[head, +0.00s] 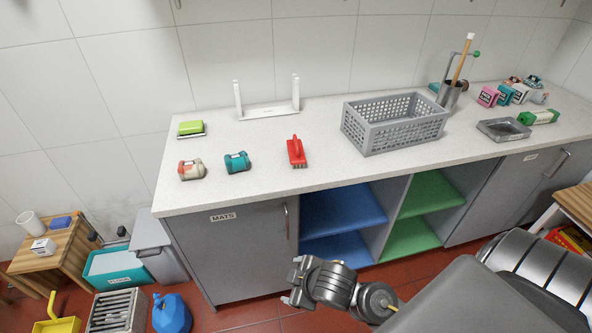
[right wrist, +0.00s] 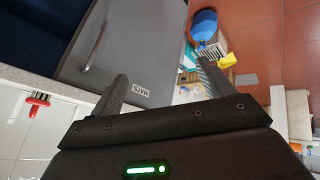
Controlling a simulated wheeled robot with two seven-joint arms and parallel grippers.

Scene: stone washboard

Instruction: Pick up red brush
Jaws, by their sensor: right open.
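My right gripper (head: 290,281) is in front of the cabinet, below the counter top and apart from the brush. Its two fingers are spread with nothing between them in the right wrist view (right wrist: 162,84). My left gripper is not in view.
A grey basket (head: 395,122) stands to the right. The counter around the brush is clear.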

